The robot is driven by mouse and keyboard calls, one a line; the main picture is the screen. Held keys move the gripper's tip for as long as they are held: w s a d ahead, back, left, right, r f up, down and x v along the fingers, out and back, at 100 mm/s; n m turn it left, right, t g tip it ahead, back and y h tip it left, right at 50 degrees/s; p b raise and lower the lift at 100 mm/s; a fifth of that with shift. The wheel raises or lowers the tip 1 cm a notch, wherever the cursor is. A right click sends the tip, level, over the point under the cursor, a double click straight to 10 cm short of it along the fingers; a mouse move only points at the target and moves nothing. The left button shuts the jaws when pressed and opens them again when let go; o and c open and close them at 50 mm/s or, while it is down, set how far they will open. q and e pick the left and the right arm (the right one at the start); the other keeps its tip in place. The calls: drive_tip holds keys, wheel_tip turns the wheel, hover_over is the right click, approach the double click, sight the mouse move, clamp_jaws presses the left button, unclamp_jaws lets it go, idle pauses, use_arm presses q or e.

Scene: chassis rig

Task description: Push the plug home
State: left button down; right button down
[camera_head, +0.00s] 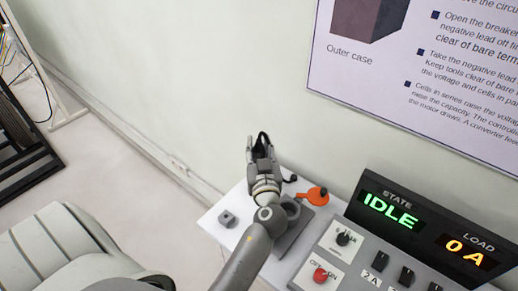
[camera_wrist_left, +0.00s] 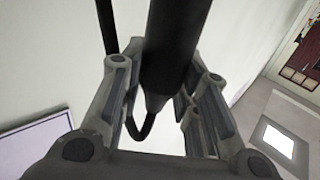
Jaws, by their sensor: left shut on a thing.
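My left gripper (camera_head: 262,148) is raised above the white table, near the wall. It is shut on the plug, a dark piece with a black cable. In the left wrist view the plug (camera_wrist_left: 175,45) is a thick black cylinder between the fingers of my left gripper (camera_wrist_left: 165,75). It tapers into a thin looping cable (camera_wrist_left: 146,129). The plug's far end runs out of that view. A grey housing with a round ring (camera_head: 291,209) stands on the table beside my forearm, which partly hides it. I cannot tell whether it is the plug's socket. My right gripper is out of view.
An orange lever-like piece (camera_head: 315,195) lies beside the grey housing. A small grey block (camera_head: 228,218) sits on the white table (camera_head: 213,229). The control panel (camera_head: 345,250) with knobs stands at right, below a display (camera_head: 405,222) reading IDLE and 0 A. The wall is close behind.

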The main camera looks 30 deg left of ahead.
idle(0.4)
use_arm(q)
drive_tip(key=shift+b, duration=0.4)
drive_tip(key=shift+f+b, duration=2.2)
drive_tip(key=shift+b, duration=0.6)
drive_tip(key=c, duration=1)
unclamp_jaws()
drive_tip(key=shift+c, duration=0.2)
drive_tip(key=shift+o, duration=0.2)
